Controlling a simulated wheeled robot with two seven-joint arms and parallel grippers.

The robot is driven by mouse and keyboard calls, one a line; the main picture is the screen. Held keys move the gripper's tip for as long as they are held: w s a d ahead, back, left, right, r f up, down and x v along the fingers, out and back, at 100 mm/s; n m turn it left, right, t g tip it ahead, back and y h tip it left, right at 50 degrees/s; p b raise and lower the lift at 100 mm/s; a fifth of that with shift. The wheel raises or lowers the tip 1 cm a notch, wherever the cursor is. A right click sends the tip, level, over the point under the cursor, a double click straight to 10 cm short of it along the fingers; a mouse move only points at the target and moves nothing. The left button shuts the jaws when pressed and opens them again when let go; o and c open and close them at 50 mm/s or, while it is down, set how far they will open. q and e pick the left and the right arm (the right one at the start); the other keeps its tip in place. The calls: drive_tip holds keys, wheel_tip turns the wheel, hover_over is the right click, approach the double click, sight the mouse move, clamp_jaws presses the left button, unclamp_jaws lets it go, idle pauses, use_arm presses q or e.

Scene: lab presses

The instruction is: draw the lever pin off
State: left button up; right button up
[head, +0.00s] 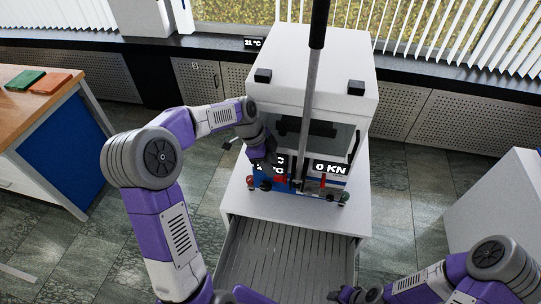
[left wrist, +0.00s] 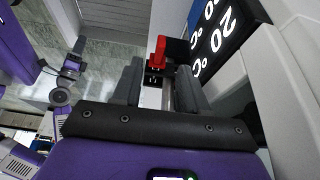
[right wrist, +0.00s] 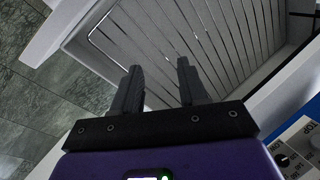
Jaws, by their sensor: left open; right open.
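The press (head: 345,75) is a white cabinet with a long grey lever (head: 307,105) with a black grip rising at its front. A small red part (head: 281,180), which looks like the lever pin, sits low by the lever's foot. In the left wrist view a red part (left wrist: 158,52) stands just beyond the fingertips, roughly between them. My left gripper (head: 266,184) is at the press front beside the lever; in its wrist view (left wrist: 157,82) it is open with nothing held. My right gripper (right wrist: 158,85) is open and empty, low at the front right in the head view (head: 345,295).
Displays (head: 331,169) sit on the press front. Below is an open slatted drawer (head: 285,250), which fills much of the right wrist view (right wrist: 215,45). A bench (head: 30,125) stands left and a white block (head: 500,205) right. Floor shows between them.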

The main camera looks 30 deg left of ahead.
sight(278, 176)
use_arm(q)
drive_tip(key=shift+x, duration=2.65)
clamp_jaws()
drive_tip(key=s+a, duration=0.1)
drive_tip(key=a, duration=0.5)
drive_tip(key=shift+s+a+f, duration=0.25)
drive_tip(key=shift+s+a, duration=0.1)
drive_tip(key=shift+s, duration=0.05)
